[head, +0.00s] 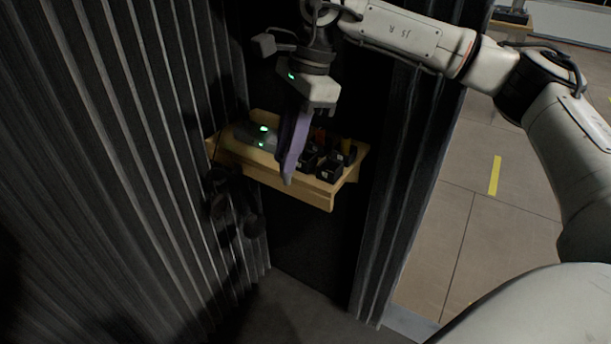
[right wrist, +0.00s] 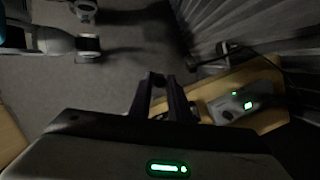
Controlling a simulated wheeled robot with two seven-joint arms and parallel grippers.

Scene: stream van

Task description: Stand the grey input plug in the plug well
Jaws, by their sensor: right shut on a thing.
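My right gripper (head: 288,178) points down in front of the wooden shelf, its long purple-grey fingers close together. A small greyish thing, taken as the grey input plug (head: 287,181), shows only at the fingertips. The fingers are mostly in the way, and its shape is not clear. In the right wrist view the gripper (right wrist: 161,77) shows its two dark fingers leaning together. Several small black holders (head: 329,168) stand on the right half of the shelf; I cannot tell which is the plug well.
The wooden shelf (head: 322,203) has a raised rim. A grey device with green lights (head: 255,138) sits at its left and also shows in the right wrist view (right wrist: 240,104). Dark headphones (head: 233,203) hang by the ribbed wall (head: 150,150). Floor is open at right.

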